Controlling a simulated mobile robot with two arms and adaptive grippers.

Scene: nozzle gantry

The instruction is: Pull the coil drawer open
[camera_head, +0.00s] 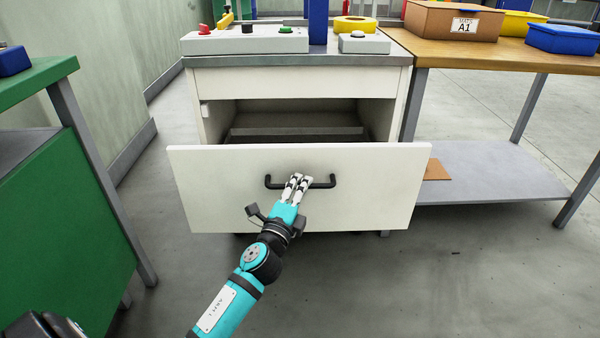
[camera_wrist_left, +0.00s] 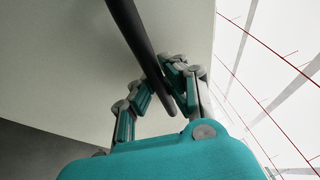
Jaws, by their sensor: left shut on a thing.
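The coil drawer (camera_head: 370,195) has a wide white front and stands out from its cabinet (camera_head: 210,85). A dark opening with part of the drawer's inside shows behind the front. Its black bar handle (camera_head: 325,183) is in the middle of the front. My left gripper (camera_head: 297,181) is shut on the handle near its middle. In the left wrist view the dark handle (camera_wrist_left: 132,30) runs between the fingers of my left gripper (camera_wrist_left: 165,90). My right gripper is not in view.
A green bench (camera_head: 70,210) stands close on the left. A wooden table (camera_head: 490,55) with a grey lower shelf (camera_head: 490,180) is on the right. Button boxes (camera_head: 245,40) and a yellow ring (camera_head: 355,24) sit on the cabinet top. The floor at right front is clear.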

